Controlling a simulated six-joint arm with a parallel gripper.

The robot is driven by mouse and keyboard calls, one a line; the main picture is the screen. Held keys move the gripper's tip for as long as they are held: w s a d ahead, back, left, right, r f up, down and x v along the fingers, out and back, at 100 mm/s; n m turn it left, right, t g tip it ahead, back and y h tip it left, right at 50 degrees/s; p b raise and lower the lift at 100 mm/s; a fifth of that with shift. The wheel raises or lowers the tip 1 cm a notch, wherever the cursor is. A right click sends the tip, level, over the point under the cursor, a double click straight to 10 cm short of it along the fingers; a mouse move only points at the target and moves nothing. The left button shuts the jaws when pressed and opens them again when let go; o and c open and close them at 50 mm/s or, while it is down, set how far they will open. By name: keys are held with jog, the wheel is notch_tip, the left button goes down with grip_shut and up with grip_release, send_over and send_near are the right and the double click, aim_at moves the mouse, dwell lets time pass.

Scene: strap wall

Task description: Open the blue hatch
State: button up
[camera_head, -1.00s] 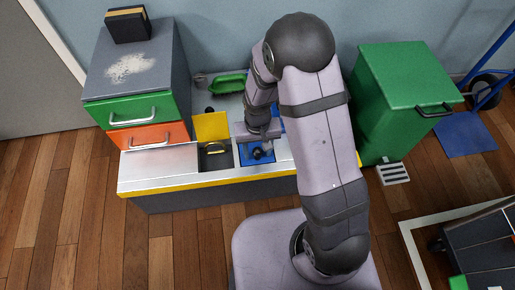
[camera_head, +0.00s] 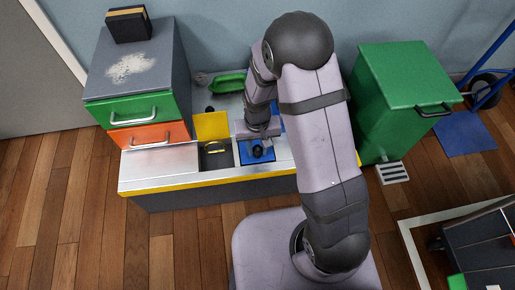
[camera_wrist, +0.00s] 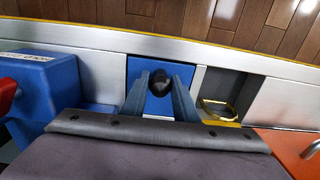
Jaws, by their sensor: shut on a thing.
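The blue hatch (camera_head: 245,158) is a small square panel in the counter top, with a dark round knob (camera_head: 257,152) on it. In the wrist view the hatch (camera_wrist: 138,72) lies behind the knob (camera_wrist: 160,80), and looks flat in its frame. My gripper (camera_wrist: 160,82) reaches over it from the back of the counter, its two fingers shut on the knob from both sides. In the head view my gripper (camera_head: 258,146) partly covers the hatch's far edge.
Left of the hatch, a yellow flap (camera_head: 211,126) stands up behind an open compartment (camera_head: 216,160). A drawer cabinet (camera_head: 139,108) stands at the left, a green bin (camera_head: 405,95) at the right. A blue box (camera_wrist: 45,85) is close beside my gripper in the wrist view.

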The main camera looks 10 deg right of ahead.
jog(key=shift+w+r+p, duration=0.45)
jog(key=shift+w+r, duration=0.1)
jog(key=shift+r, duration=0.15)
jog(key=shift+w+r+p, duration=0.75)
jog(key=shift+r+p, duration=0.05)
jog(key=shift+w+r, duration=0.1)
jog(key=shift+w, duration=0.05)
jog(key=shift+w+r+p, duration=0.5)
jog(key=shift+w+p, duration=0.1)
jog(key=shift+w, duration=0.25)
jog(key=shift+w+r, duration=0.1)
jog(key=shift+w, duration=0.05)
